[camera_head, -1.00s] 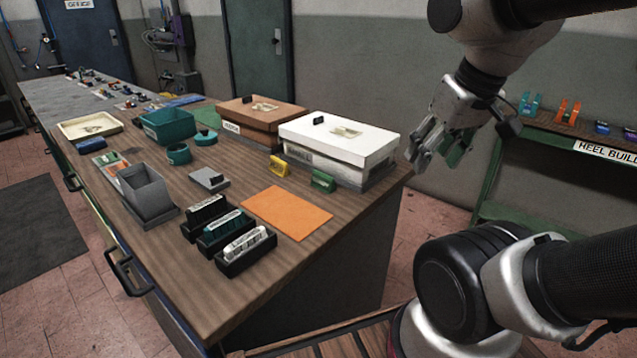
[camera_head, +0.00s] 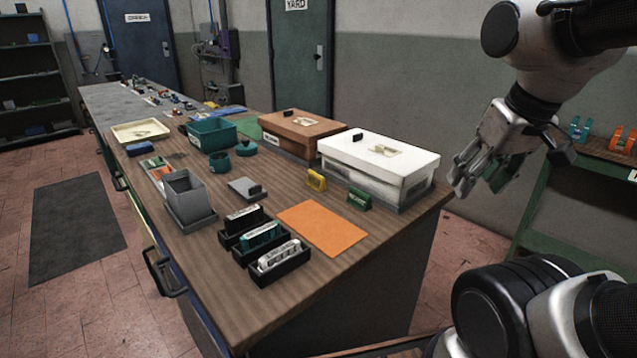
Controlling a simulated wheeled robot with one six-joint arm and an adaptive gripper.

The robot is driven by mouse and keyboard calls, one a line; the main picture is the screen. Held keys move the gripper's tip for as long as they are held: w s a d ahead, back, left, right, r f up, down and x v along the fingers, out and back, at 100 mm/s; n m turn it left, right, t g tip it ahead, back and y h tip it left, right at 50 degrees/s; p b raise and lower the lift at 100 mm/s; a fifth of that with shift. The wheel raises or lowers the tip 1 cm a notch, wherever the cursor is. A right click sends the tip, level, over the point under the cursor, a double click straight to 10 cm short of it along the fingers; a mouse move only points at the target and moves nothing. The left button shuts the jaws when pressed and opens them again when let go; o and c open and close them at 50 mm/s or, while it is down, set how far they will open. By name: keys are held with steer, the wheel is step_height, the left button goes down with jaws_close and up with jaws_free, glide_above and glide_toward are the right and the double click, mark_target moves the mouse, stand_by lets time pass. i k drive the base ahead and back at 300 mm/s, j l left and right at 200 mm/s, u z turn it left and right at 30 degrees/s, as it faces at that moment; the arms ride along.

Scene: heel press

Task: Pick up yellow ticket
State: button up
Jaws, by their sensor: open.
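The yellow ticket (camera_head: 316,180) is a small upright yellow piece with a darker face. It stands on the wooden bench top, just left of the white box's front corner. A similar green piece (camera_head: 359,201) stands to its right, in front of the white box. My gripper (camera_head: 474,180) is open and appears empty. It hangs in the air to the right of the white box, well apart from the yellow ticket, with its fingers pointing down and left.
The white lidded box (camera_head: 378,160) and brown box (camera_head: 302,133) stand behind the ticket. An orange sheet (camera_head: 322,229) lies in front of it.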

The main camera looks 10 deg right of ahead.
mark_target(316, 181)
steer(key=i+l+u, duration=0.25)
steer(key=l, duration=0.15)
steer(key=l+u, duration=0.25)
steer(key=l, duration=0.2)
steer(key=i+l+u, duration=0.25)
steer(key=l, duration=0.25)
steer(key=l+u, duration=0.25)
steer(key=l, duration=0.2)
steer(key=k, duration=0.05)
